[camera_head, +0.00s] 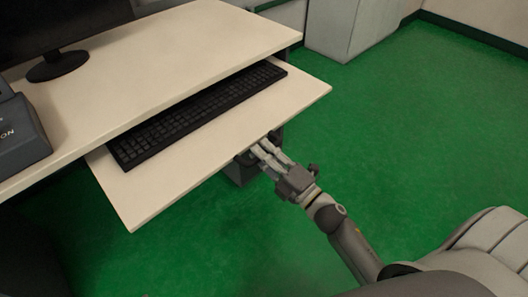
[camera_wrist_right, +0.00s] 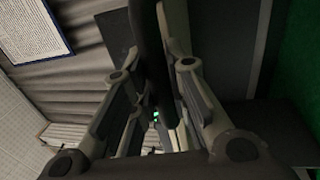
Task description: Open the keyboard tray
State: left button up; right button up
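The keyboard tray (camera_head: 142,196) is a pale, flat board. It is slid out from under the desk top, with a wide strip of its surface showing. A black keyboard (camera_head: 200,112) lies along it. My right gripper (camera_head: 260,148) is at the tray's front edge, right of its middle. In the right wrist view, the gripper's fingers (camera_wrist_right: 154,85) are on either side of a dark, thin strip, which seems to be the tray edge. Whether they press on it I cannot tell. My left gripper is out of view.
The desk top (camera_head: 180,55) overhangs the back of the tray and carries a monitor stand (camera_head: 58,66) and a dark grey device (camera_head: 20,132). A light grey cabinet (camera_head: 345,28) stands behind. The green floor (camera_head: 420,130) to the right is clear.

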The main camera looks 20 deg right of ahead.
jog(key=o, duration=0.4)
jog(key=v, duration=1.2)
dwell(0.3)
